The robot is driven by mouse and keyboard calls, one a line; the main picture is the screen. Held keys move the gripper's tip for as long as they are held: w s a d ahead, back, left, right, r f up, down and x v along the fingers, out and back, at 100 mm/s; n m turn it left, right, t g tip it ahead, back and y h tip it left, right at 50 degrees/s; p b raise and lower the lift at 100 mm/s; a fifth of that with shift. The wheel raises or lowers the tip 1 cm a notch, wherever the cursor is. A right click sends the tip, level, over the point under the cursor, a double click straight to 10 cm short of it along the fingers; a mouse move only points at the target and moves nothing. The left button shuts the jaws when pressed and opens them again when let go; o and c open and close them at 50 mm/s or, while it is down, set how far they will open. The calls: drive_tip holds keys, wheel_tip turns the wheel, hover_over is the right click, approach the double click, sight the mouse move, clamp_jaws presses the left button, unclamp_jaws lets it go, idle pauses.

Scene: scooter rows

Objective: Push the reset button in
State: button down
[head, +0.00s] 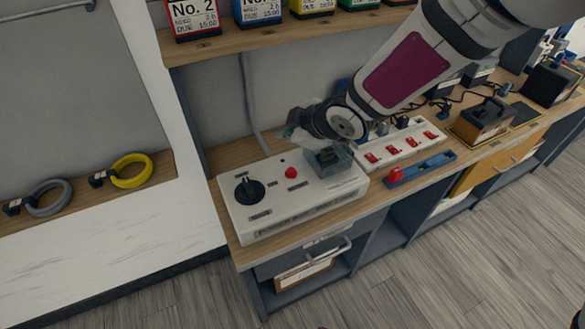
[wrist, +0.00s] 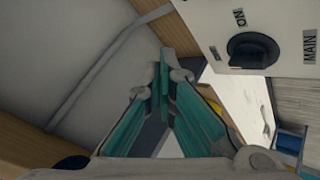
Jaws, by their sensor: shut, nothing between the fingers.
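A pale control box (head: 300,205) lies on the wooden bench. On its top are a black rotary knob (head: 249,190), a small red round part (head: 291,172) and a smoky see-through cover (head: 333,162) at the right end. The labels are too small to read in the head view, so I cannot tell which part is the reset button. My gripper (head: 292,133) is above the back of the box, left of the cover, apart from the red part. In the wrist view my gripper (wrist: 163,72) is shut and empty, and the knob (wrist: 252,50) shows beside "ON" and "MAIN".
A white strip with red switches (head: 402,145) and a blue tray with a red part (head: 421,168) lie right of the box. A shelf (head: 260,38) with numbered packs hangs above. A grey cable (head: 250,105) runs down the wall behind. Bench space left of my gripper is clear.

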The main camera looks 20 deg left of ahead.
drive_tip(key=b, duration=0.6)
hover_over(289, 171)
wheel_tip(289, 171, down, 7)
drive_tip(key=shift+f+b, duration=0.75)
drive_tip(key=shift+f, duration=0.05)
drive_tip(key=shift+f, duration=0.2)
idle(0.5)
drive_tip(key=shift+f+b, duration=0.25)
drive_tip(key=shift+b, duration=0.3)
drive_tip(key=shift+f+b, duration=0.65)
drive_tip(key=shift+b, duration=0.1)
idle(1.0)
drive_tip(key=shift+r, duration=0.1)
drive_tip(key=shift+s+r+p, duration=0.1)
drive_tip(key=shift+r+p, duration=0.75)
drive_tip(key=shift+r, duration=0.2)
